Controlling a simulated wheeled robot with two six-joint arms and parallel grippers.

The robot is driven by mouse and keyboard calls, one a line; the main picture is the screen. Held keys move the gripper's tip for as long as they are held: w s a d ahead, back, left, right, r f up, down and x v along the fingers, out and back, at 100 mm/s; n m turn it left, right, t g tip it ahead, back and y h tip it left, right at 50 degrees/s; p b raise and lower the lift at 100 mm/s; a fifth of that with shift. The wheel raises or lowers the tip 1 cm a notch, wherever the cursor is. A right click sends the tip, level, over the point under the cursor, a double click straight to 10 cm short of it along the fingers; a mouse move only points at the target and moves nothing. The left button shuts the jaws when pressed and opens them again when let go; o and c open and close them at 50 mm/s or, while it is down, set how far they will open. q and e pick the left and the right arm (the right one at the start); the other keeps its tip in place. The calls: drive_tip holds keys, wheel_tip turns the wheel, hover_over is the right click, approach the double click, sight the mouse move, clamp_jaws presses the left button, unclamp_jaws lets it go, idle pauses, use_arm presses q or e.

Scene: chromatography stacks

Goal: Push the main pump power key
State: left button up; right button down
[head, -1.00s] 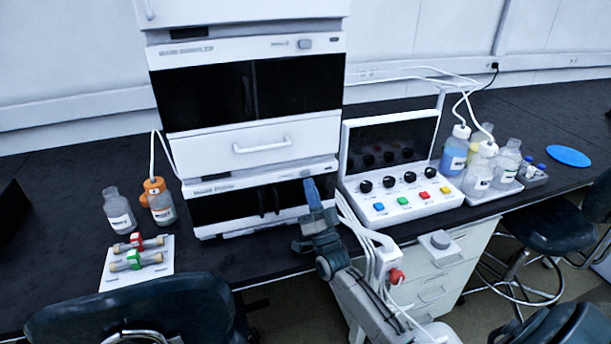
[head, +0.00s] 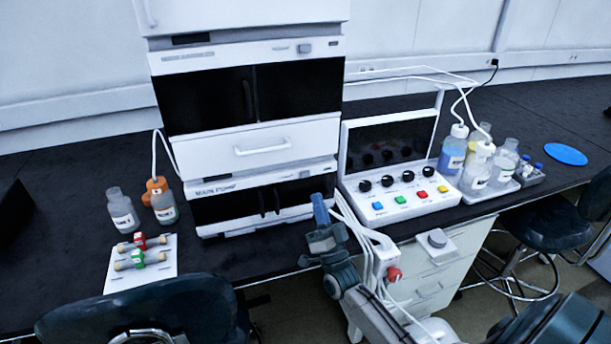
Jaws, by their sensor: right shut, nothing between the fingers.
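The white instrument stack (head: 252,140) stands on the black bench. Its upper dark-fronted module has a grey key (head: 305,48) at the right of its top strip. The lower dark-fronted module (head: 262,203) has a small key (head: 304,174) at the right of its top strip. My left gripper is not in view.
A control box (head: 405,195) with black knobs and coloured buttons stands right of the stack. White cables (head: 350,217) hang close beside my gripper. Bottles (head: 478,165) stand at right, others (head: 122,211) at left near a vial rack (head: 117,283). Chairs stand in front.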

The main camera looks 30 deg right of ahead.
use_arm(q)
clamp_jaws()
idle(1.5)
